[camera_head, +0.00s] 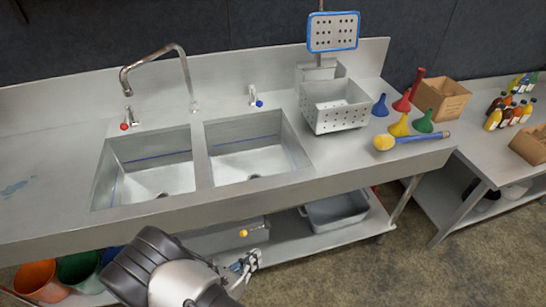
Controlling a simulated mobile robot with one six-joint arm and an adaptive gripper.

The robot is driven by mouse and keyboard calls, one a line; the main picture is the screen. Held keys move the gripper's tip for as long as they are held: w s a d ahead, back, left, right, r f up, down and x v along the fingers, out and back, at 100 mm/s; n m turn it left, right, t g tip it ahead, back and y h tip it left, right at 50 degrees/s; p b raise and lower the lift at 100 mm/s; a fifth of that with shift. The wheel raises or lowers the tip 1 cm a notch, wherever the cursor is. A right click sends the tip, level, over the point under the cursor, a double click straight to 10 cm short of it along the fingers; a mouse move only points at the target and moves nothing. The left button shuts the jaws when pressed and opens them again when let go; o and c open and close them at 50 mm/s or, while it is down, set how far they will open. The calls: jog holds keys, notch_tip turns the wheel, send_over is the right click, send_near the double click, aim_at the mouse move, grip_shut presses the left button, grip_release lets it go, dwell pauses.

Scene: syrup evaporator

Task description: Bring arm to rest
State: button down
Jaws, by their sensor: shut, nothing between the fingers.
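My gripper (247,264) is low in the head view, in front of the sink table's front edge. It is small in the picture and its fingers are closed with nothing between them. My arm comes up from the bottom edge, with a dark rounded cover and a pale link. The gripper shows in front of the lower shelf (285,249) and apart from the table top. Whether it touches the shelf cannot be told from this view.
The steel sink table (47,180) has two empty basins and a tall faucet (186,72). A perforated basket (335,108), several colored funnels (399,125) and a cardboard box (441,98) stand at its right. A grey tub (335,211) and buckets (38,281) sit below. Floor at lower right is clear.

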jog(key=s+d+r+m+g, duration=0.1)
jog(key=d+r+m+g, duration=0.2)
jog(key=d+r+m, duration=0.4)
jog(key=d+r+m+g, duration=0.3)
jog(key=r+m, duration=0.1)
jog(key=r, duration=0.5)
jog(key=s+d+r+m+g, duration=0.1)
jog(key=d+r+m+g, duration=0.2)
jog(key=d+r+m, duration=0.4)
jog(key=s+d+r+m+t+y, duration=0.2)
jog(key=s+r+m+y, duration=0.6)
jog(key=s+r+m, duration=0.6)
jog(key=shift+s+d+r+m, duration=0.15)
jog(key=shift+d+r+m, duration=0.4)
jog(key=shift+r+m, duration=0.05)
